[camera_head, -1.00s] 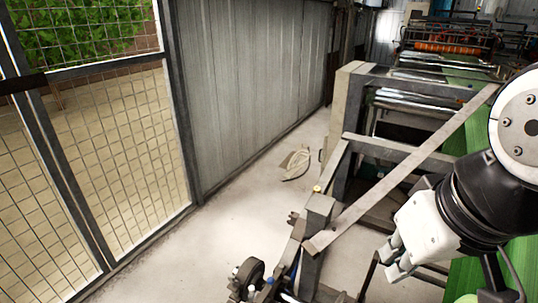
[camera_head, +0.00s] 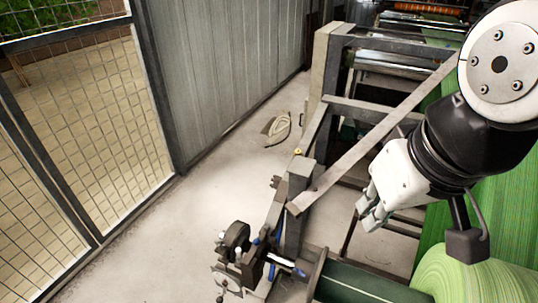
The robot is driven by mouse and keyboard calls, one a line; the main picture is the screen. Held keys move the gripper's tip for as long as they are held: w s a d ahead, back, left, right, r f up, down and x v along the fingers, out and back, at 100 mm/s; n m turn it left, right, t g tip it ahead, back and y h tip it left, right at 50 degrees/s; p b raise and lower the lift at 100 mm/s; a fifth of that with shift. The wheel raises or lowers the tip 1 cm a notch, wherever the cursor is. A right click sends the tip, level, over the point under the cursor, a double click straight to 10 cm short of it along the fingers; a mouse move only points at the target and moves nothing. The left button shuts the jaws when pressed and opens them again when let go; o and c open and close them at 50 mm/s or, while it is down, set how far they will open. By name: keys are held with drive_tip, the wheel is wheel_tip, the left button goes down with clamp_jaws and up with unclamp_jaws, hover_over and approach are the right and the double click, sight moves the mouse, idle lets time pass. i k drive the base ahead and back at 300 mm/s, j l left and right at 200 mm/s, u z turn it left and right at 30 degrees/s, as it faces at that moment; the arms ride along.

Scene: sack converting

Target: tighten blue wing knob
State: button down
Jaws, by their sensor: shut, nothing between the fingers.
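My gripper (camera_head: 367,213) is at the right of the picture, shut and empty, its pale fingers pointing down and left. Small blue parts (camera_head: 271,270) show at the lower middle, beside the dark post and roll shaft of the machine frame. They are too small for me to tell which is the wing knob or whether it is tight. My gripper is well apart from them, up and to the right.
A slanted flat bar (camera_head: 375,140) crosses the frame between my gripper and the post (camera_head: 297,205). A large green roll (camera_head: 470,275) lies at lower right. A dark handwheel (camera_head: 236,240) stands at the left. Floor (camera_head: 165,235) is clear toward the mesh fence (camera_head: 100,120).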

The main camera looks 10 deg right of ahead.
sight(300, 271)
drive_tip(key=k+z, duration=0.35)
drive_tip(key=k+l+z, duration=0.1)
drive_tip(key=z, duration=0.25)
drive_tip(key=k+l+z, duration=0.15)
drive_tip(key=z, duration=0.2)
drive_tip(key=k, duration=0.1)
